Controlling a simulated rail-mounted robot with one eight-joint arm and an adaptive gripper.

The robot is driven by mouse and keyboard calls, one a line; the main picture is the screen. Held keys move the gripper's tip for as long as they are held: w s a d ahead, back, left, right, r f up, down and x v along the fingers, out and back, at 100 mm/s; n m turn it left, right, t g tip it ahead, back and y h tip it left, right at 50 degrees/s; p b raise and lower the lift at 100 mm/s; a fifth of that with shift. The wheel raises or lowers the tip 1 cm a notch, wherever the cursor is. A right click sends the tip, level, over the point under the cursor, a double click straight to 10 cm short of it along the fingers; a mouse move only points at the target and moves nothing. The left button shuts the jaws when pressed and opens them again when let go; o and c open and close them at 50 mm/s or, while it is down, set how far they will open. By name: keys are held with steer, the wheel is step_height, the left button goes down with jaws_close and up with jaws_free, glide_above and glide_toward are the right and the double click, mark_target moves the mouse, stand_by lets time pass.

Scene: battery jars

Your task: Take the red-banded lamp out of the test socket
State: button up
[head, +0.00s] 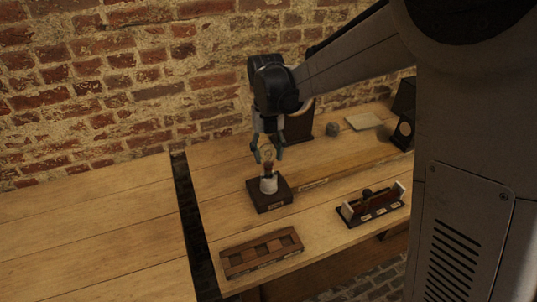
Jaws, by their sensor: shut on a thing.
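The red-banded lamp (267,168) stands upright over the test socket, with its pale glass bulb up and a dark reddish part below it. The test socket (269,185) is a white cylinder on a dark wooden block (270,202) near the middle of the bench. My gripper (268,154) points down from above and is shut on the lamp's glass, one finger on each side. The lamp's lower end meets the top of the white socket; at this size I cannot tell whether it is seated or just clear.
A wooden rack with compartments (262,252) lies at the bench's front left. A dark stand with pale ends (372,204) is to the right. A dark box (300,126) stands behind my gripper. A dark gap (190,215) separates the bench from another table (90,235).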

mark_target(269, 147)
steer(key=shift+r+p, duration=0.95)
steer(key=shift+r, duration=1.15)
